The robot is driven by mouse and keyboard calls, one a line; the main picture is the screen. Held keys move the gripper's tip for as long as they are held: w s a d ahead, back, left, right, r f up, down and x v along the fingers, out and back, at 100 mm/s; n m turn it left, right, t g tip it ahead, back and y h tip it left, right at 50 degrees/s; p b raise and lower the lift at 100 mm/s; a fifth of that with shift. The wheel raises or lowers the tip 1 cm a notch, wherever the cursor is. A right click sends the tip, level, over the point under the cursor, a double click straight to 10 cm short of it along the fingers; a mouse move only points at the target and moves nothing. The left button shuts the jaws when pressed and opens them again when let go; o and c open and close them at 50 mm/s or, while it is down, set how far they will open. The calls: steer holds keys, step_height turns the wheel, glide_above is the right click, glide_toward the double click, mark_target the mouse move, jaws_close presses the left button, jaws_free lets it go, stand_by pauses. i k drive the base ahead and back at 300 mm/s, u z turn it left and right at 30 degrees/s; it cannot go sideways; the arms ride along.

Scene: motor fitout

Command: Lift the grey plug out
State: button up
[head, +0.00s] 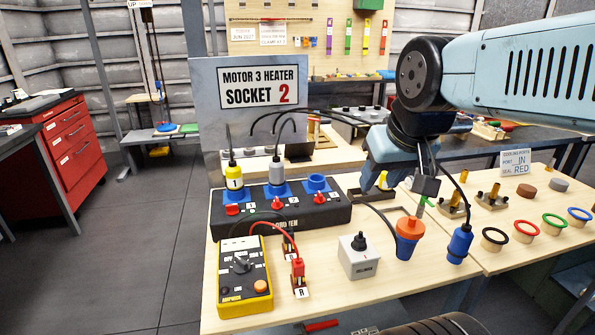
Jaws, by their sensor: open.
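The grey plug (277,172) stands upright in the middle blue socket of the black socket block (330,216), with a dark cable rising from its top. A yellow plug (234,177) marked 1 stands in the left socket. The right blue socket (317,184) is empty. My gripper (397,184) is open, pointing down, to the right of the block and apart from the grey plug. I see nothing between its fingers.
A yellow meter (245,275) with red and black leads lies in front of the block. A grey knob box (359,256), an orange-topped blue piece (408,238) and a blue plug (459,244) stand to the right. A sign (258,88) reading "Motor 3 Heater Socket 2" stands behind.

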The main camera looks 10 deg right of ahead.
mark_target(276, 167)
steer(key=z, duration=0.35)
steer(key=k, duration=1.7)
steer(key=u, duration=0.45)
steer(key=i, duration=1.7)
steer(key=z, duration=0.05)
